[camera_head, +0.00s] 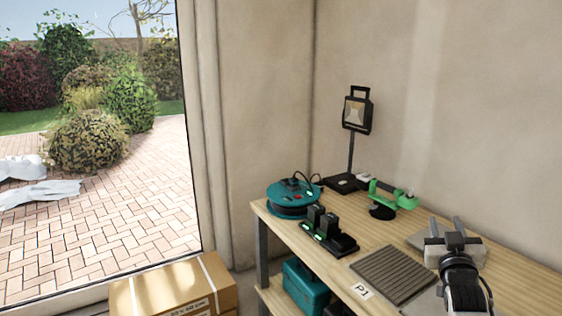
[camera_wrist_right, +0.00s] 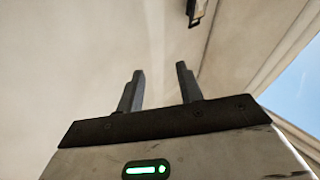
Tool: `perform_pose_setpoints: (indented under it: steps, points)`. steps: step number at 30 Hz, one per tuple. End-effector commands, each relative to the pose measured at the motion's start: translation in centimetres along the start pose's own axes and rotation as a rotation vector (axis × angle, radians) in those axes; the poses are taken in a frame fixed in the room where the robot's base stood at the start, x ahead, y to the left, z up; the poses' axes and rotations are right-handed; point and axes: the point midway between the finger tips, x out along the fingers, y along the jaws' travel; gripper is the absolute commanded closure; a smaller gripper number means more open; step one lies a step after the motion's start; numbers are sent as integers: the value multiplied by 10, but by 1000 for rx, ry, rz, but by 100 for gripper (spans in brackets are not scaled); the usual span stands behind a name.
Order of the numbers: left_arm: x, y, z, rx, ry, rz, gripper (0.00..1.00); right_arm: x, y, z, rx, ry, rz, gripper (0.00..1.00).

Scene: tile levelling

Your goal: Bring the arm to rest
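My right gripper (camera_head: 446,226) is over the right part of the wooden workbench (camera_head: 530,285) in the head view, with its arm coming in from the lower right. In the right wrist view the two dark fingers of this gripper (camera_wrist_right: 157,72) stand apart with nothing between them. My left gripper and arm are not in view.
A teal box (camera_head: 305,287) is on the shelf below. A cardboard box (camera_head: 172,291) stands left.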

Motion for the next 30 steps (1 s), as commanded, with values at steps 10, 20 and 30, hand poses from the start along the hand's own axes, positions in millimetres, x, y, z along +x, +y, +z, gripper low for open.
perform_pose_setpoints:
  steps: [10,20,30]
  points:
    - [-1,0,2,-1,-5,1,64,35,-41,-86,-304,196,-199,64]
    - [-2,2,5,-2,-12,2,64,37,-42,-21,-113,-202,-241,64]
    - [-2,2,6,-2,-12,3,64,-80,-103,77,-103,-344,-388,64]
